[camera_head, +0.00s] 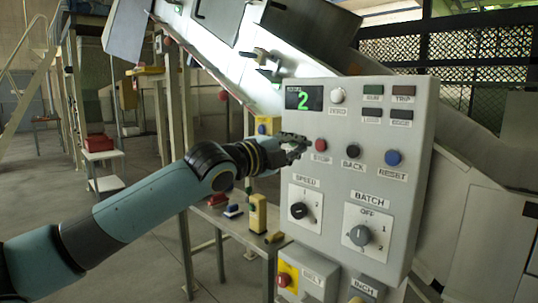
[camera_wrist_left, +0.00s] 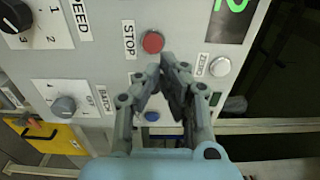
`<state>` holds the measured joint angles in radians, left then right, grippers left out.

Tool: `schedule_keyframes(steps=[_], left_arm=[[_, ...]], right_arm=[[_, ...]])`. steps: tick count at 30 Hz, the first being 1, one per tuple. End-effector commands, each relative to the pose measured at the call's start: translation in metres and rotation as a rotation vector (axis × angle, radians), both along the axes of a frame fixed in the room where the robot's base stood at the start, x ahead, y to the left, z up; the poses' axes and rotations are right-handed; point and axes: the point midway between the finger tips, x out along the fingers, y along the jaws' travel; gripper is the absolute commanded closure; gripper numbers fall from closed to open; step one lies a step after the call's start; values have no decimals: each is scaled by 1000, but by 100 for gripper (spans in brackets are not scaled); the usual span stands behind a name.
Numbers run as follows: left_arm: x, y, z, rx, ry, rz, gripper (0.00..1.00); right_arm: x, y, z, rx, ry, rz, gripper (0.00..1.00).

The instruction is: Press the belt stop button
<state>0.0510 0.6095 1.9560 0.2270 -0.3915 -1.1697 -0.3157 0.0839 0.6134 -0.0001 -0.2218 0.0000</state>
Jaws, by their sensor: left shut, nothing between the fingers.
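A grey control panel (camera_head: 345,110) faces me. Its red round button (camera_head: 320,145), labelled STOP, also shows in the left wrist view (camera_wrist_left: 153,42). My left gripper (camera_head: 304,145) is shut and empty, its tips just left of the red button in the head view. In the wrist view the tips (camera_wrist_left: 170,60) lie just below and right of the button; I cannot tell whether they touch. A separate box labelled BELT (camera_head: 314,277), lower on the panel, has a yellow plate with a red button (camera_head: 284,280). My right gripper is not in view.
Near STOP are a black BACK button (camera_head: 354,151) and a blue RESET button (camera_head: 393,158). SPEED (camera_head: 298,210) and BATCH (camera_head: 361,235) knobs sit below. The display (camera_head: 304,98) reads 2. A small table with yellow and red items (camera_head: 257,214) stands behind my arm.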

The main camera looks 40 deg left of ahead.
Motion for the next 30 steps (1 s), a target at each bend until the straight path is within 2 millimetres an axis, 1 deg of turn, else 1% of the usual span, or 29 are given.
schedule_keyframes(steps=[1, 3, 5, 9, 11, 15, 21, 30], left_arm=[[-7, 1, -2, 6, 3, -1, 100], [-16, 2, -2, 6, 3, 1, 100], [-24, 2, -2, 7, 2, -1, 100], [-43, 4, -2, 11, 4, 0, 100], [-51, 3, -2, 10, 3, -3, 100], [-64, 6, -2, 10, 5, 4, 100], [-74, 6, -1, 4, 1, 1, 100], [-76, 5, 0, 0, -1, 0, 100]], right_arm=[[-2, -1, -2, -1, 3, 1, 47], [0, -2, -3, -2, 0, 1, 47], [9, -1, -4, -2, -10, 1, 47], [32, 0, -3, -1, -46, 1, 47], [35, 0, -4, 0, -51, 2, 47], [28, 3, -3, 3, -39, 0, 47], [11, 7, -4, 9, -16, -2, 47], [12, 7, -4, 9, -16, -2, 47]])
